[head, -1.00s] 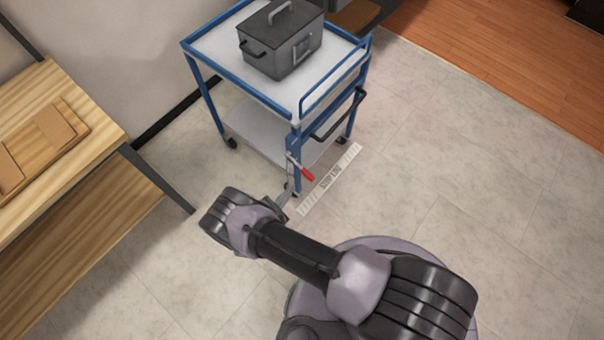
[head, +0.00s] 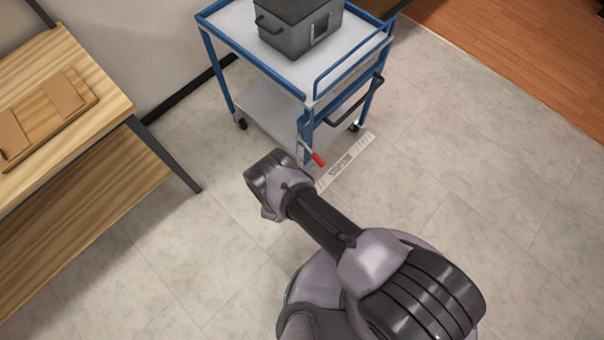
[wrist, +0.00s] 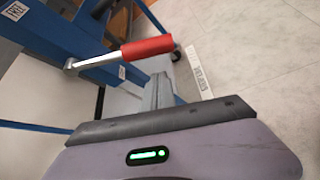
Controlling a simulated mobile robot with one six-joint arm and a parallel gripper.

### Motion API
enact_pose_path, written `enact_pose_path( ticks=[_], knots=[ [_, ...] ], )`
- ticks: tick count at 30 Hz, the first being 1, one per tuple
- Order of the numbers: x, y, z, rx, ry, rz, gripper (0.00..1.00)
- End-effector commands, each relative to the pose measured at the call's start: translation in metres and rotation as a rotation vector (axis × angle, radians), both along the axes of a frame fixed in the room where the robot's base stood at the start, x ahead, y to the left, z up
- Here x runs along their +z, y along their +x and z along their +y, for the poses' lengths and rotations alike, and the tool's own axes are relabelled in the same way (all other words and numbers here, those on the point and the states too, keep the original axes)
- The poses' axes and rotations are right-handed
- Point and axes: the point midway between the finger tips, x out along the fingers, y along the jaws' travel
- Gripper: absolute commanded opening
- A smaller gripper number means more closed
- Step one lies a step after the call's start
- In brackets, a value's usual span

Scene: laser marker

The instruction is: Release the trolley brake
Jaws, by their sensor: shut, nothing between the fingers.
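The trolley (head: 262,108) has a blue frame and pale shelves. On its near corner post is a brake lever, a metal arm with a red handle (head: 317,159). In the wrist view the red handle (wrist: 147,47) lies across the upper middle, and its metal arm runs left to the blue post. My gripper (wrist: 157,78) is shut and empty, its grey fingers pointing up the picture at the handle. The fingertips overlap the handle's lower edge there; I cannot tell whether they touch. In the head view my wrist hides the gripper.
A grey lidded box (head: 300,30) stands on the trolley's top shelf. A marked floor strip (head: 345,162) lies just right of the lever. A wooden workbench (head: 95,75) stands at the left. The floor right of the trolley is clear.

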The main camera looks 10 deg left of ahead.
Motion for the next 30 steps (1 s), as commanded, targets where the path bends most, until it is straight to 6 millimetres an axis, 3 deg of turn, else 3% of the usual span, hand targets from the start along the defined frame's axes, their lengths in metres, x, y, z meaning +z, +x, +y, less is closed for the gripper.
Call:
enact_pose_path(
  ticks=[1, 6, 23, 30],
  knots=[
    [0.012, 0.0, -0.003, 0.0, 0.0, 0.0, 0.0],
    [0.024, -0.002, -0.009, -0.001, 0.001, -0.001, 0.0],
    [0.028, -0.004, -0.011, 0.0, -0.021, 0.017, 0.0],
    [0.041, -0.007, -0.016, -0.001, -0.125, 0.098, 0.0]
  ],
)
